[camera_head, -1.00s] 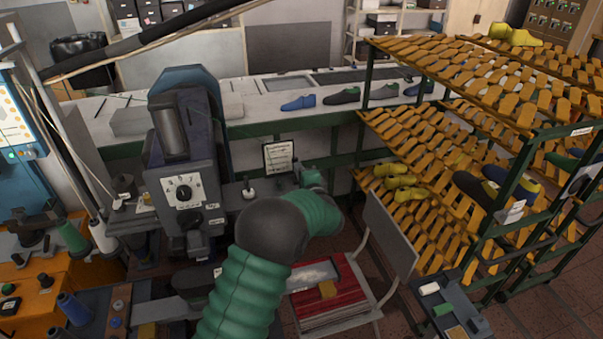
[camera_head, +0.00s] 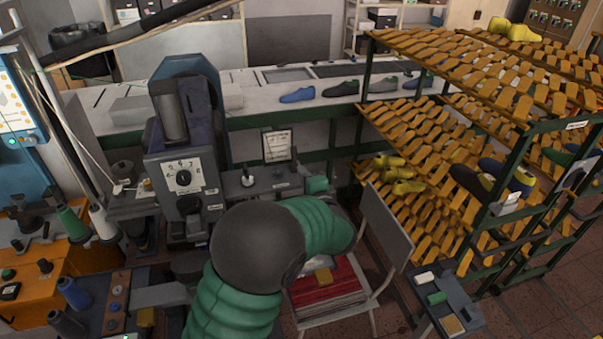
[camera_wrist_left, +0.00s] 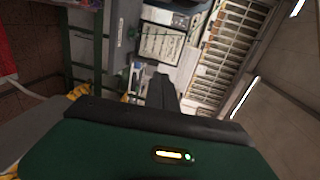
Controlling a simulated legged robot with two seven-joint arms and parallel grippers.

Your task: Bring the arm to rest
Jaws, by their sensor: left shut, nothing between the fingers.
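My left arm (camera_head: 258,247), with a dark round joint and ribbed green sleeves, rises from the bottom of the head view and bends right, over the chair. A small green part (camera_head: 317,184) shows beyond the bend; I cannot tell its fingertips there. In the left wrist view the green housing with a lit indicator fills the bottom, and my left gripper (camera_wrist_left: 162,92) shows as a dark shape above it. It is shut and empty. My right gripper is in neither view.
A grey machine (camera_head: 182,170) with a dial stands left of the arm. Racks (camera_head: 440,75) of shoe lasts stand at right. A long bench (camera_head: 245,115) with shoes runs behind.

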